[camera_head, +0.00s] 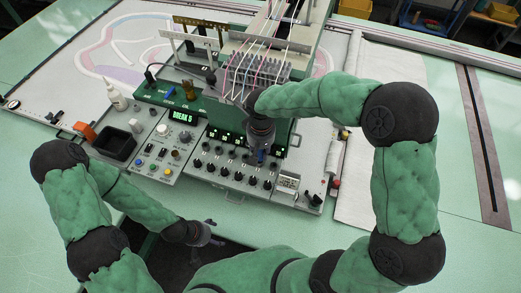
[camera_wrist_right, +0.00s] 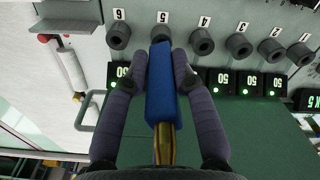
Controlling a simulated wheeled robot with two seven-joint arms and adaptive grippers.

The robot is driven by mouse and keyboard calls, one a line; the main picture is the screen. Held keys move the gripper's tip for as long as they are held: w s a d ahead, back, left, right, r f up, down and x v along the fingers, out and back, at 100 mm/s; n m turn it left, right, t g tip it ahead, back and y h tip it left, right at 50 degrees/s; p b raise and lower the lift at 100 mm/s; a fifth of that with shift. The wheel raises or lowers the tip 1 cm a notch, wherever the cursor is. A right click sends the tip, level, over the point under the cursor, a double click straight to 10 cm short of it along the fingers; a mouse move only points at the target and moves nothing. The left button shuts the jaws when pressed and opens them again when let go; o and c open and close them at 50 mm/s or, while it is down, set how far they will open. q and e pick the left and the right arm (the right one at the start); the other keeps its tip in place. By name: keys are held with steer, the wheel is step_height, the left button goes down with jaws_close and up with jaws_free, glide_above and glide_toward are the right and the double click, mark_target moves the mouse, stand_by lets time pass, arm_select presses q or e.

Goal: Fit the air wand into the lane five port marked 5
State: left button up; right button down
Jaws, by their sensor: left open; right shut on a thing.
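In the right wrist view, the air wand (camera_wrist_right: 161,90) has a blue sleeve and a brass rear end (camera_wrist_right: 165,145). My right gripper (camera_wrist_right: 160,72) is shut on the sleeve, one finger on each side. The wand points at the lane five port (camera_wrist_right: 160,33), a dark round collar below the label 5 (camera_wrist_right: 162,17). The wand's front covers most of this port, so I cannot tell whether its tip is inside or only in front. In the head view, my right gripper (camera_head: 261,148) is over the control panels. My left gripper (camera_head: 208,236) is open and empty near the table's front edge.
Ports 6 (camera_wrist_right: 118,37) and 4 (camera_wrist_right: 202,41) flank port 5, with small green number displays below the row. In the head view, a green display (camera_head: 182,116) reads BREAK 5. A black tray (camera_head: 114,144) and white bottle (camera_head: 115,97) stand at left.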

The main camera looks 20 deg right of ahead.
steer(key=shift+f+b, duration=0.5)
steer(key=shift+f, duration=0.15)
steer(key=c, duration=0.9)
jaws_free()
steer(key=shift+c, duration=0.2)
step_height(320, 180, up, 12)
steer(key=shift+s+r, duration=0.1)
